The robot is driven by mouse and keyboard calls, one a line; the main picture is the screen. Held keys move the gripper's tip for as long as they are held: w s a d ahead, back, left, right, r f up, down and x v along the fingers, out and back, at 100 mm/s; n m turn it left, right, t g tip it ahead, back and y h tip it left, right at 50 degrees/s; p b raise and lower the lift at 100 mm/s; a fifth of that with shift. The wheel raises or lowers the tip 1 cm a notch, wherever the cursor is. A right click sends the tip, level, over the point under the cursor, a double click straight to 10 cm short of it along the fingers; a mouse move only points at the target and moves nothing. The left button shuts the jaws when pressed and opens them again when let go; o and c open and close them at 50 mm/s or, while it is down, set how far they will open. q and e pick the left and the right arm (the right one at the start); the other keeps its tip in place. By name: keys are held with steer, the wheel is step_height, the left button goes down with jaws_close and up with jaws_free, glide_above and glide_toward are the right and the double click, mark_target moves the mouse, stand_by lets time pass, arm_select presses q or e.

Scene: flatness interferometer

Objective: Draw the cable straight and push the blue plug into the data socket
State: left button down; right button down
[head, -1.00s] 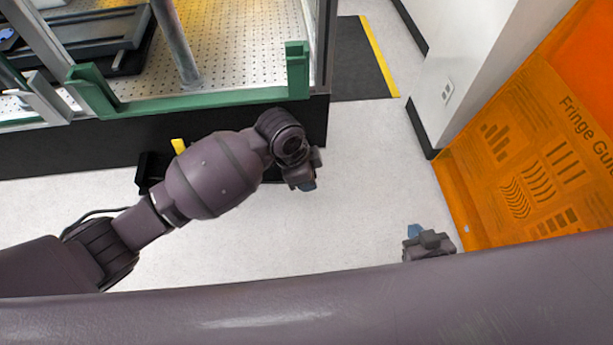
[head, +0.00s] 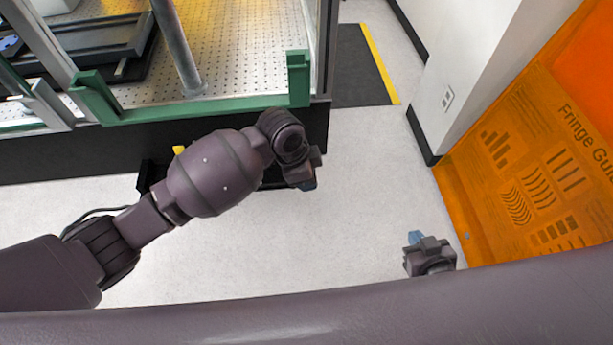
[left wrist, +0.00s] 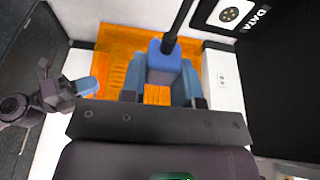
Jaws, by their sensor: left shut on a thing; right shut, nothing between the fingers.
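The blue plug (left wrist: 164,58) is between the blue fingers of my left gripper (left wrist: 163,76) in the left wrist view; the gripper is shut on it. The black cable (left wrist: 178,22) runs from the plug up out of that view. My right gripper (head: 415,238) is shut and empty, away from the plug.
A green-edged bench enclosure (head: 200,104) with a perforated top stands at upper left in the head view. An orange panel (head: 530,170) and a white wall (head: 465,65) stand at right. The pale floor (head: 365,190) between is clear. A black mat (head: 357,65) lies behind.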

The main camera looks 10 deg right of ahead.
arm_select(q)
steer(key=shift+w+d+r, duration=0.1)
steer(key=shift+w+r, duration=0.5)
steer(key=shift+w, duration=0.3)
steer(key=shift+w+r, duration=0.55)
steer(key=shift+w, duration=0.3)
stand_by(0.8)
steer(key=shift+w+d+r+p, duration=0.1)
steer(key=shift+w+r+p, duration=0.1)
steer(key=shift+w+r, duration=0.55)
steer(key=shift+w+r+p, duration=0.15)
steer(key=shift+w+r, duration=0.25)
steer(key=shift+w, duration=0.5)
stand_by(0.8)
